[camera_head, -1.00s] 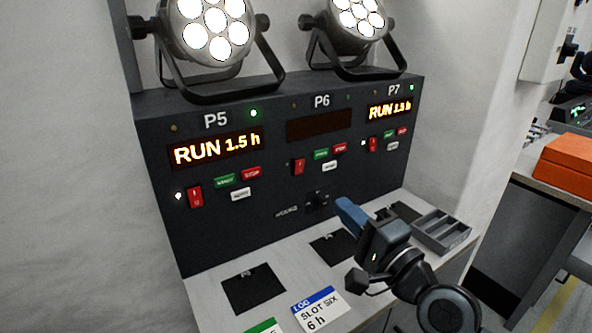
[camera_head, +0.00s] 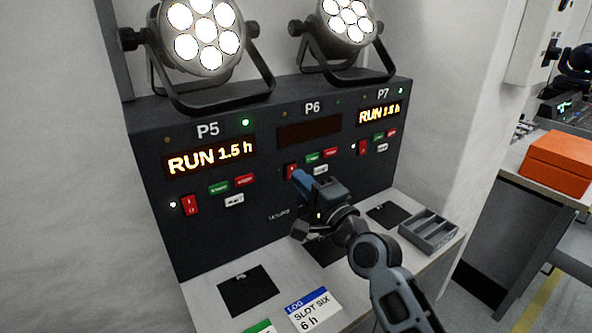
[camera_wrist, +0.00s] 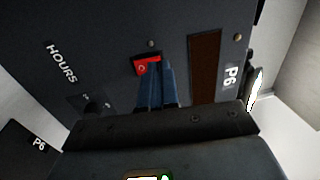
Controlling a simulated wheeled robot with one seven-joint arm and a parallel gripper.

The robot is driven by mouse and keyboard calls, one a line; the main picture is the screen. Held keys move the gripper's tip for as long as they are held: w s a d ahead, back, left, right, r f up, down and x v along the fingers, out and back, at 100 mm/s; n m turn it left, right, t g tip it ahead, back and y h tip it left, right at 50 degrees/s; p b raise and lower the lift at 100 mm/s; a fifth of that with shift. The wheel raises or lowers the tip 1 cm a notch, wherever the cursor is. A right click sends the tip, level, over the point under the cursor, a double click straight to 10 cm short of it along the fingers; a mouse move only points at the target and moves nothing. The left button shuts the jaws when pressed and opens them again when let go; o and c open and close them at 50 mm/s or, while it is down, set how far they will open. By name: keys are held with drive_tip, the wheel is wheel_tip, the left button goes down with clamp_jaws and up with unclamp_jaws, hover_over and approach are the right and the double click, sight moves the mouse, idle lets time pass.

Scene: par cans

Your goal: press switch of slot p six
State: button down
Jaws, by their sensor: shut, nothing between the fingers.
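The P6 slot sits in the middle of the dark panel, with a dark, unlit display (camera_head: 309,131). Its red rocker switch (camera_head: 290,171) is at the left under that display, and it also shows in the wrist view (camera_wrist: 147,65). My gripper (camera_head: 299,177) is shut and empty, with its blue fingertips (camera_wrist: 156,66) at the switch and covering part of it. I cannot tell whether the tips touch it. The green button (camera_head: 314,158) and red button (camera_head: 331,153) of P6 are to the right of the switch.
The P5 display (camera_head: 211,157) and P7 display (camera_head: 378,114) are lit and read RUN 1.5 h. A LOG card (camera_head: 314,309) reading SLOT SIX 6 h lies on the bench. A grey tray (camera_head: 430,231) is at the right. Lit lamps (camera_head: 200,35) stand on top.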

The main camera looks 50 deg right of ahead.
sight(285, 163)
drive_tip(key=shift+x, duration=1.25)
drive_tip(key=shift+w+r+p, duration=0.15)
drive_tip(key=shift+w+p, duration=0.1)
drive_tip(key=shift+p, duration=0.05)
drive_tip(key=shift+s, duration=0.15)
